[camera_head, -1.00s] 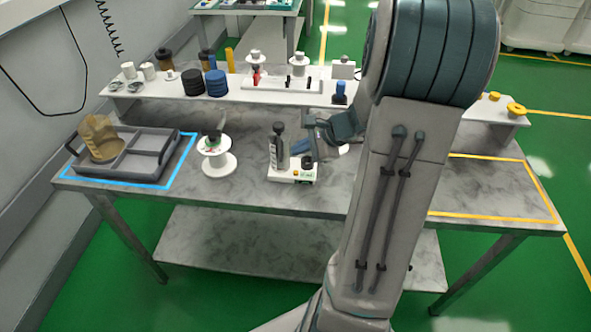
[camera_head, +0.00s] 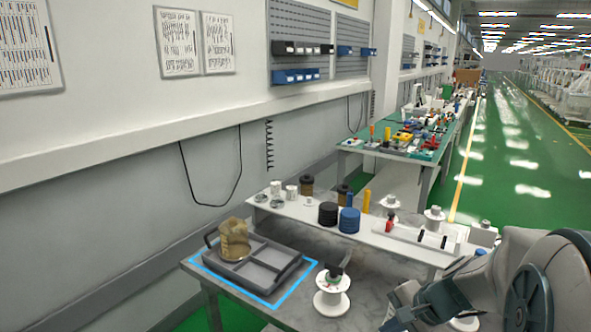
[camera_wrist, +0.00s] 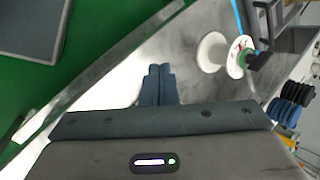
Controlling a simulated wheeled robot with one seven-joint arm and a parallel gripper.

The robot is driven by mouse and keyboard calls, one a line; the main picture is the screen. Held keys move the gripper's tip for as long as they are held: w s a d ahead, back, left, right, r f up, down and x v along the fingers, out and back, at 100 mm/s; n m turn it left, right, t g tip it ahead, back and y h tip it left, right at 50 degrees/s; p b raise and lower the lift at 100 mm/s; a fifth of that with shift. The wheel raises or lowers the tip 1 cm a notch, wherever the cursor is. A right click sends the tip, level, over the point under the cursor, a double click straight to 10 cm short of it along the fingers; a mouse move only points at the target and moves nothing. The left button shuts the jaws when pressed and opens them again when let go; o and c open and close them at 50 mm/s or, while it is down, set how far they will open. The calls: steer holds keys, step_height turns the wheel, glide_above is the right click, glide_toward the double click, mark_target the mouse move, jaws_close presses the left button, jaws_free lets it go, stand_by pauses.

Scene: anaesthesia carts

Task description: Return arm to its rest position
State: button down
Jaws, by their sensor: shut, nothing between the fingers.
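My gripper shows in the wrist view (camera_wrist: 158,84), with its two blue-grey fingers together and nothing between them. It is over the near part of the marbled table (camera_wrist: 120,62). In the head view my arm fills the lower right corner, bent over the table, and the fingertips are hard to make out there. A white spool (camera_head: 332,292) with a dark top stands on the table to the left of my arm. It also shows in the wrist view (camera_wrist: 212,52), beyond the fingers and to the right.
A grey divided tray (camera_head: 262,277) holding a translucent tan container (camera_head: 234,240) sits inside blue tape at the table's left. A raised white shelf (camera_head: 375,235) along the back bears dark and blue stacks, jars and small parts. A wall stands behind. Green floor (camera_head: 520,130) is open at far right.

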steer(key=s+a+r+n+h, duration=0.2)
steer(key=s+n, duration=0.4)
steer(key=s+a+r+n+h, duration=0.2)
steer(key=s+a+n, duration=0.1)
steer(key=s+n, duration=0.3)
steer(key=shift+s+r+g+h, duration=0.25)
steer(key=shift+g+h, duration=0.15)
